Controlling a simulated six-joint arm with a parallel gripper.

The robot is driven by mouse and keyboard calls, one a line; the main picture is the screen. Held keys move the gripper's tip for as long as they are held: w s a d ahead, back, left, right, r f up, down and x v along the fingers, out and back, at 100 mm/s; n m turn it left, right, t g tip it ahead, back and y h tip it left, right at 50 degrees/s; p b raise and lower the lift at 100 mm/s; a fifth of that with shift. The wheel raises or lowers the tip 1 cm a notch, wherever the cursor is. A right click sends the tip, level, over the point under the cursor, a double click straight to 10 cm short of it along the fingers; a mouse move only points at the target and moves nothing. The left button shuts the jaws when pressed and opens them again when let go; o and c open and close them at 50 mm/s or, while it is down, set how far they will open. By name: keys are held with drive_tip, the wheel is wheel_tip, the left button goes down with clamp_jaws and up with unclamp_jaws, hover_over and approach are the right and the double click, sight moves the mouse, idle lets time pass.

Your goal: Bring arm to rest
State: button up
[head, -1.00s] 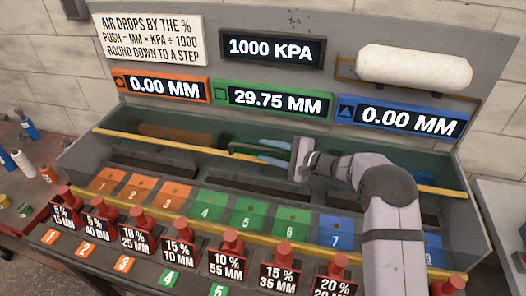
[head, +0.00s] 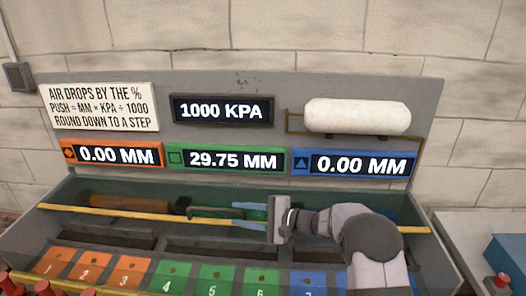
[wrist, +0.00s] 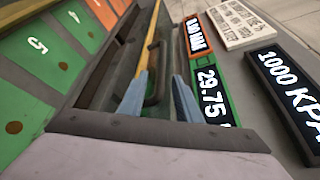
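My gripper (head: 236,213) is over the trough of the bench, its two blue fingers pointing left. In the wrist view the fingers (wrist: 160,82) are apart, with a gap on either side of a dark handle (wrist: 157,68) that shows between and beyond them. In the head view the dark green handle (head: 208,212) lies just left of the fingertips. I cannot tell whether any finger touches it. The green display (head: 228,160) reads 29.75 MM. The orange display (head: 112,155) and the blue display (head: 354,163) both read 0.00 MM.
A yellow rail (head: 110,216) runs along the trough near the gripper. Numbered orange, green and blue tiles line the front. A 1000 KPA display (head: 222,110), a text sign (head: 98,107) and a white tank (head: 357,116) are on the back panel. Open space lies above the panel.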

drive_tip(key=s+d+r+n+g+h+p, duration=0.2)
drive_tip(key=s+d+r+n+h+p, duration=0.25)
drive_tip(key=s+d, duration=0.55)
drive_tip(key=s+d+r+n+g+h+p, duration=0.1)
drive_tip(key=s+d+r+n+h+p, duration=0.15)
drive_tip(key=s+d+h+p, duration=0.75)
drive_tip(key=s+d+r+n+g+p, duration=0.2)
drive_tip(key=s+d+r+n+p, duration=0.3)
drive_tip(key=s, duration=0.9)
wheel_tip(320, 180, down, 6)
drive_tip(key=d+m+b, duration=0.1)
drive_tip(key=b, duration=0.5)
drive_tip(key=shift+d+m, duration=0.15)
drive_tip(key=shift+m, duration=0.25)
drive_tip(key=shift+s, duration=0.1)
